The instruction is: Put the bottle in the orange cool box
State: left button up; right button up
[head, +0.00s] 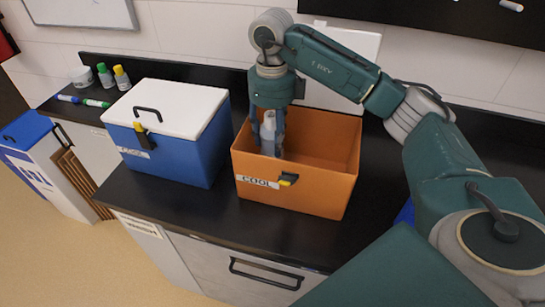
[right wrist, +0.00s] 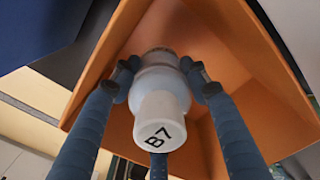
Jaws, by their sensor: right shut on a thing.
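My right gripper (head: 268,145) points down into the open top of the orange cool box (head: 310,192). It is shut on a pale bottle (right wrist: 160,85), whose white cap is marked B7. In the right wrist view the fingers (right wrist: 163,80) close around the bottle's sides, with the orange walls around it. In the head view the bottle (head: 268,128) shows only partly between the fingers. The box's front wall hides the lower end, so I cannot tell whether the bottle touches the floor of the box. My left gripper is not in view.
A closed blue cool box (head: 185,155) with a white lid stands left of the orange one on the black counter (head: 225,215). A white panel (head: 345,60) stands upright behind the orange box. Small bottles (head: 122,78) and markers (head: 95,103) are at the far left.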

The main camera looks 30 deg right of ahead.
aim_at(272, 115)
notch_tip(272, 115, down, 3)
jog(key=shift+s+r, duration=0.1)
notch_tip(272, 115, down, 4)
jog(key=shift+f+p, duration=0.15)
jog(key=shift+p, duration=0.55)
jog(key=shift+f, duration=0.15)
jog(key=o, duration=1.2)
jog(key=shift+o, duration=0.8)
notch_tip(272, 115, up, 11)
jog(key=b, duration=0.3)
jog(key=shift+r, duration=0.65)
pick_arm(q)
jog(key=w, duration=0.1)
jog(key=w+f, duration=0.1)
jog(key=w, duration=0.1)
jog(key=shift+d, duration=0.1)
